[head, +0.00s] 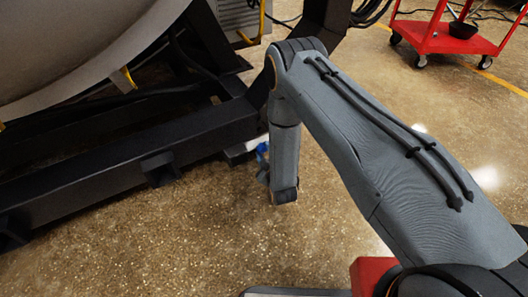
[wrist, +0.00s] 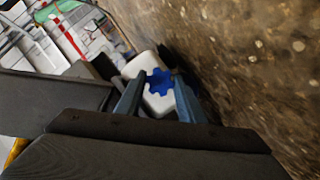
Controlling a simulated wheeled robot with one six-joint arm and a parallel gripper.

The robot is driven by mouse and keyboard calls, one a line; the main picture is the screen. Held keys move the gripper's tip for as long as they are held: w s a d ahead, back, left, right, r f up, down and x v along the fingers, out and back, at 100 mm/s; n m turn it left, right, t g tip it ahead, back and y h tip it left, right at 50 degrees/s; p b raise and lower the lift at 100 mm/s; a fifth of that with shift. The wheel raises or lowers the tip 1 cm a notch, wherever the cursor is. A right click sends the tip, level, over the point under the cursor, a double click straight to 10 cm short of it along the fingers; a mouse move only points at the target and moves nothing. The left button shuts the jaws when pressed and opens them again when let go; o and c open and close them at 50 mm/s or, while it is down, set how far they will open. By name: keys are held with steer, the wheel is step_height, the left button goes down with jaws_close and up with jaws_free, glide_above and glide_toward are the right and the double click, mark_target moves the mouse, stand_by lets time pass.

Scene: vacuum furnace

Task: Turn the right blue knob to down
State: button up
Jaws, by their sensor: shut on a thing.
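In the wrist view a blue lobed knob (wrist: 159,82) sits on a white block (wrist: 148,66). My gripper (wrist: 158,78) has a finger on either side of the knob and is shut on it. In the head view a bit of blue (head: 262,149) shows beside my arm, at the end of the white block (head: 240,151) by the dark frame. My arm hides most of the gripper there. Only one blue knob can be made out, and its pointing direction is not clear.
A dark steel frame (head: 110,185) runs along the floor under a large grey rounded vessel (head: 70,45), close left of my arm. A red cart (head: 440,36) stands at the back right. The speckled floor (head: 190,240) in front is clear.

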steer(key=shift+d+r+m+g+y+p, duration=0.15)
steer(key=shift+m+g+y+p, duration=0.15)
steer(key=shift+m+p, duration=0.7)
steer(key=m+g+y+p, duration=0.1)
steer(key=m+p, duration=0.1)
steer(key=p, duration=0.1)
steer(key=shift+w+d+m+g+y+p, duration=0.1)
steer(key=shift+m+g+y+p, duration=0.45)
steer(key=shift+m, duration=0.35)
steer(key=shift+d+m+g+y, duration=0.1)
steer(key=shift+m+g+y, duration=0.35)
steer(key=shift+m+y, duration=0.55)
steer(key=m, duration=0.1)
steer(key=m+y+b, duration=0.1)
steer(key=m, duration=0.1)
steer(key=m+g+y+b, duration=0.1)
steer(key=shift+w+d+f+m, duration=0.1)
steer(key=shift+w+f+m, duration=0.05)
steer(key=shift+f+m, duration=0.25)
steer(key=m+y+b, duration=0.2)
steer(key=m, duration=0.1)
steer(key=shift+b, duration=0.3)
steer(key=shift+m+y+b, duration=0.45)
steer(key=shift+m+b, duration=0.25)
steer(key=shift+m, duration=0.5)
